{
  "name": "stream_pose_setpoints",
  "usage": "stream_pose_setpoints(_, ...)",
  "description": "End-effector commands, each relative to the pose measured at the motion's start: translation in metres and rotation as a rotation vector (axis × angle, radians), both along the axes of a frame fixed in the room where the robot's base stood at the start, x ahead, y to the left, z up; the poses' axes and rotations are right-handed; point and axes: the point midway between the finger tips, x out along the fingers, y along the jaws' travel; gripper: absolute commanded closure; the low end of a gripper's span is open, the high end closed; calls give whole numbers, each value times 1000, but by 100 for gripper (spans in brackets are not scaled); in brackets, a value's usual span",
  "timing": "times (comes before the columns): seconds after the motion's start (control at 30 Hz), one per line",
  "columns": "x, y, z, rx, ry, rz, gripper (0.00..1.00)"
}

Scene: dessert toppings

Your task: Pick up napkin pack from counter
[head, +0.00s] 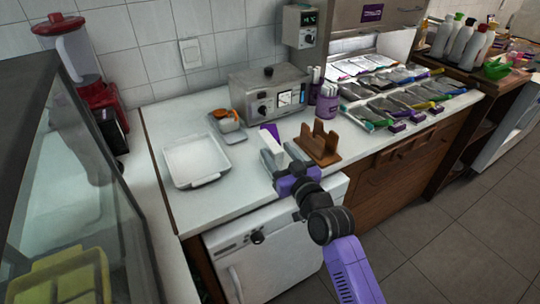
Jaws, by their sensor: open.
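A white block with a purple part behind it, which looks like the napkin pack (272,144), is on the white counter near its front edge. My gripper (280,152) is open, with its grey fingers at the near end of the pack, one on each side. The fingers hide part of the pack's lower sides. I cannot tell whether either finger touches it.
A brown wooden holder (319,147) stands close to the right of my gripper. A white tray (197,160) lies to the left. Behind are an orange item on a small scale (227,120), a metal appliance (270,95) and a purple cup (327,106). The counter's front left is clear.

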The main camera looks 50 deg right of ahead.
Motion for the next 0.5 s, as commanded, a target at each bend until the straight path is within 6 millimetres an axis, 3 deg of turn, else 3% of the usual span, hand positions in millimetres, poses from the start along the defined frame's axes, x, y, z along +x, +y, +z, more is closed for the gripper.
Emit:
stream_pose_setpoints(0.3,40,-13,0,0,-1,0,47)
stream_pose_setpoints(0.5,46,-15,-1,0,-1,-1,47)
